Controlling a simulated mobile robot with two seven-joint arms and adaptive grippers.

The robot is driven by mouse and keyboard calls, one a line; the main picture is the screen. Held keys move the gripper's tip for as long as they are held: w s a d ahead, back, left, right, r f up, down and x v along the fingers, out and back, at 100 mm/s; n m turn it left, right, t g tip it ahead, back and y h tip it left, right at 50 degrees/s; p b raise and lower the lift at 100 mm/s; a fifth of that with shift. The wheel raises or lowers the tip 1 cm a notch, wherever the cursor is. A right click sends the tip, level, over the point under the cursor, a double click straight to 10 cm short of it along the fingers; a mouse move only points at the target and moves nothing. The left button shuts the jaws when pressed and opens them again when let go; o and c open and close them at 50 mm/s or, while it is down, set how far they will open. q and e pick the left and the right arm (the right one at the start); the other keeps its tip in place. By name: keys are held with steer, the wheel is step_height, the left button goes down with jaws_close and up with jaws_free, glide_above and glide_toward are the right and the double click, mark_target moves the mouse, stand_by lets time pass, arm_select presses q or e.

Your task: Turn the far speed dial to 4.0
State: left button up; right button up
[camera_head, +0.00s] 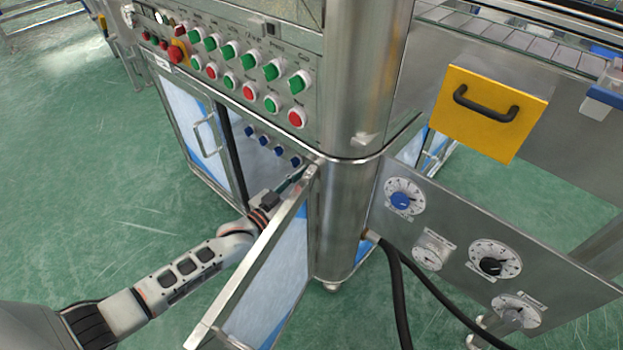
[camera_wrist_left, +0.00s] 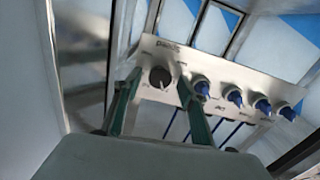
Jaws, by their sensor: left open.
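A metal panel (camera_wrist_left: 222,75) inside the cabinet carries a black dial (camera_wrist_left: 160,77) at its left end and several blue knobs (camera_wrist_left: 234,99) to its right. My left gripper (camera_wrist_left: 157,88) is open, its two green fingers pointing at the panel, one to each side of the black dial in the left wrist view. I cannot tell whether they touch it, and the dial's setting is too small to read. In the head view my left arm reaches into the cabinet past the open door, and the gripper is partly hidden. Blue knobs (camera_head: 279,150) show there; the black dial does not. My right gripper is not in view.
The open cabinet door (camera_head: 262,270) stands beside my left arm. Above is a console with green and red buttons (camera_head: 250,61). A yellow box (camera_head: 488,125) has a handle.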

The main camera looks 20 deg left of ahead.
arm_select(q)
steer(key=shift+w, duration=0.2)
steer(key=c, duration=1.1)
